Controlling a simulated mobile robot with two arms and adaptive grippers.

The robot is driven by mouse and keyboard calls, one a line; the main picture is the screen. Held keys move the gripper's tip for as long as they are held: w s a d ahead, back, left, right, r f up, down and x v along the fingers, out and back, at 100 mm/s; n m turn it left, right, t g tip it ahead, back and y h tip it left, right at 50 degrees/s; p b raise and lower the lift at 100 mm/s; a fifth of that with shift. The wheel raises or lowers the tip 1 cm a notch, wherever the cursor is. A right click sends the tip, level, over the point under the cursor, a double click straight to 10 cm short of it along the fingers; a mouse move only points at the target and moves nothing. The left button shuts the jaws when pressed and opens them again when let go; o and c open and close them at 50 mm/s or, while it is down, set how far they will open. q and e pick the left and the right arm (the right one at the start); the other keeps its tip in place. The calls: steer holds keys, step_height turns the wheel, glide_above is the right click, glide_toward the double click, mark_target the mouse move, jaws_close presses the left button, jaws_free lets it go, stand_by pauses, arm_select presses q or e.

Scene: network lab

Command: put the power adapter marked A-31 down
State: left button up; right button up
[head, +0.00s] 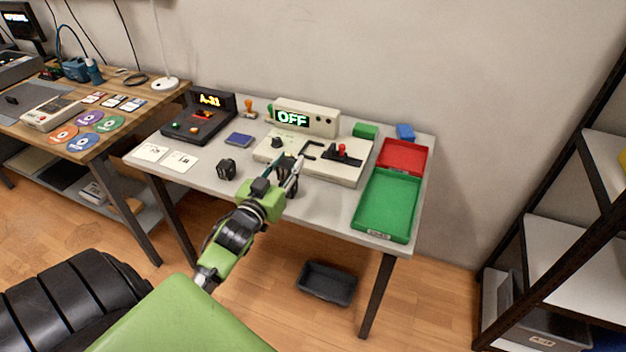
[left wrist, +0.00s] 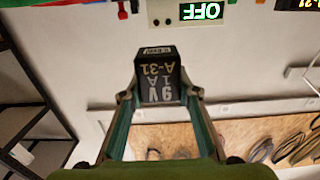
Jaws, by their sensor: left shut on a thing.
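The power adapter marked A-31 (left wrist: 158,78) is a small black block with "9V 1A" and "A-31" printed on its face. My left gripper (left wrist: 161,94) is shut on it, one finger on each side, in the left wrist view. In the head view my left gripper (head: 287,172) is over the front middle of the grey table (head: 330,218), before the cream console (head: 318,168). The held adapter is hard to make out there, so its height above the table cannot be told. My right gripper is not in view.
Another black block (head: 226,168) stands left of my gripper. A dark console (head: 200,122) reads "A-31"; a display (head: 292,119) reads "OFF". A green tray (head: 386,205) and a red tray (head: 403,156) are at the right. White cards (head: 180,160) lie at the left.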

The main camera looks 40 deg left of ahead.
arm_select(q)
steer(key=w+d+f, duration=0.4)
steer(key=f, duration=0.1)
steer(key=w+d+f, duration=0.1)
steer(key=d+f, duration=0.1)
steer(key=shift+w+d+f, duration=0.1)
steer(key=shift+w+f, duration=0.05)
steer(key=shift+w, duration=0.25)
steer(key=shift+w+d+f, duration=0.1)
steer(key=shift+d+f, duration=0.05)
steer(key=shift+f, duration=1.5)
steer(key=o, duration=1.2)
steer(key=shift+f+b, duration=0.15)
steer(key=shift+b, duration=0.15)
